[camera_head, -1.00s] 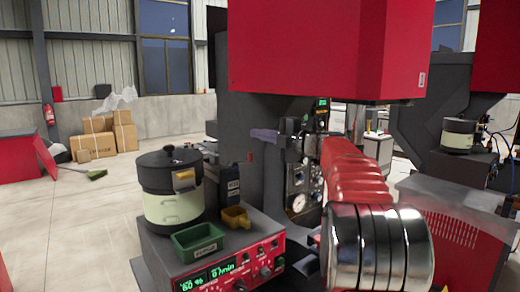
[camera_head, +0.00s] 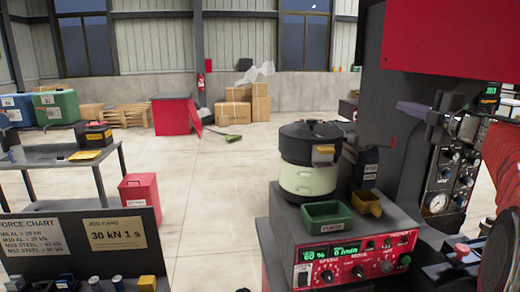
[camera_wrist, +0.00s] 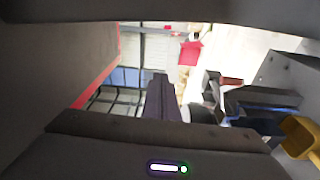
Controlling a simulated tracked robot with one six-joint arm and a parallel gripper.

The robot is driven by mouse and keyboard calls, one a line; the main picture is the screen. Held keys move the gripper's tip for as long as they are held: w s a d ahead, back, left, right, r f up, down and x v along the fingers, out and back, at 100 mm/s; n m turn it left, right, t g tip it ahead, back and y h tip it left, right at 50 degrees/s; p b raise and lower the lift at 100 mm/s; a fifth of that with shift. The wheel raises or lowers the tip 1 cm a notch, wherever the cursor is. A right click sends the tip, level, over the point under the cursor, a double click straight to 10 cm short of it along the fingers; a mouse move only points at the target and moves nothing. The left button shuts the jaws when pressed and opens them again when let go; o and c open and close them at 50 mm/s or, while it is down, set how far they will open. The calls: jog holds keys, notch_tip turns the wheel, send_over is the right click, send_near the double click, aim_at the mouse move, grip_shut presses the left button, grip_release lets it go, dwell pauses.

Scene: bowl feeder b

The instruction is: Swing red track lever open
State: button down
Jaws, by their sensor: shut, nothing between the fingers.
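A short red piece (camera_wrist: 232,81), which looks like the track lever, shows in the wrist view to the right of my fingers, beside a dark blue-grey part (camera_wrist: 262,105). My gripper (camera_head: 404,106) is at the right in the head view, in front of the dark machine column and pointing left. In the wrist view its grey-purple fingers (camera_wrist: 160,78) are together and empty. The fingers look apart from the red piece. The feeder bowl (camera_head: 309,158) stands left of and below my gripper.
The feeder base (camera_head: 335,270) carries a green tray (camera_head: 327,217), a yellow scoop (camera_head: 367,204) and a dark box (camera_head: 367,165). The red press housing (camera_head: 470,38) overhangs at upper right. Gauges (camera_head: 440,202) stand below my gripper. Open floor lies left of the feeder.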

jog(key=s+a+r+m+h, duration=0.2)
jog(key=s+a+m+h, duration=0.5)
jog(key=m, duration=0.4)
jog(key=s+a+f+m+g+y, duration=0.1)
jog(key=s+a+f+m+g, duration=0.2)
jog(key=s+a+f, duration=0.4)
jog(key=s+a+f+m+g, duration=0.3)
jog(key=s+a+f+g, duration=0.2)
jog(key=s+f, duration=1)
jog(key=s+a+f+m+g+y, duration=0.1)
jog(key=s+a+f+m+g, duration=0.2)
jog(key=s+a+f, duration=0.8)
notch_tip(320, 180, down, 3)
jog(key=shift+s+r+g+y, duration=0.1)
jog(key=shift+s+g+y, duration=0.25)
jog(key=shift+g, duration=0.35)
jog(key=w+d+r+n+t, duration=0.6)
jog(key=w+d+r+n, duration=0.2)
jog(key=w+d+r, duration=0.3)
jog(key=w+d+r+n+t, duration=0.6)
jog(key=w+d+r+n, duration=0.3)
jog(key=w+d, duration=0.5)
notch_tip(320, 180, up, 2)
jog(key=shift+w+r+n, duration=0.15)
jog(key=shift+w+n, duration=0.15)
jog(key=shift+w, duration=0.95)
